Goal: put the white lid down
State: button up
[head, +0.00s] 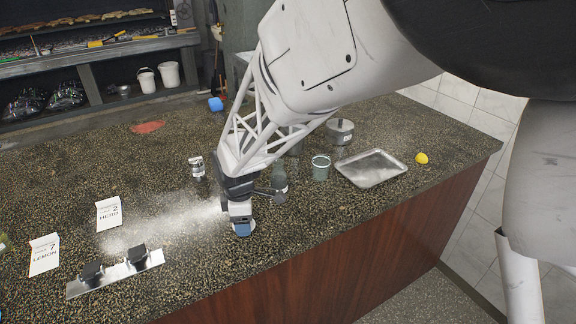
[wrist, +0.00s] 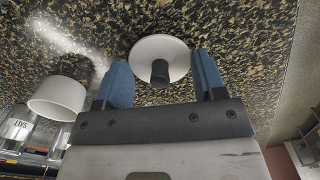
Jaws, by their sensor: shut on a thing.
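The white lid (wrist: 148,46) is a round white disc with a dark knob (wrist: 160,72), seen between my blue fingertips in the wrist view. My gripper (wrist: 163,82) is shut on the lid. In the head view my gripper (head: 242,229) points down low over the speckled counter near its front edge. Only a thin pale rim of the lid (head: 250,226) shows there beside the fingertips. I cannot tell whether the lid touches the counter.

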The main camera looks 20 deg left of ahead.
jog(key=shift+f, duration=0.2)
jog(key=o, duration=0.9)
jog(key=shift+r, duration=0.1)
notch_tip(320, 180, up, 12)
dwell(0.5)
dwell(0.5)
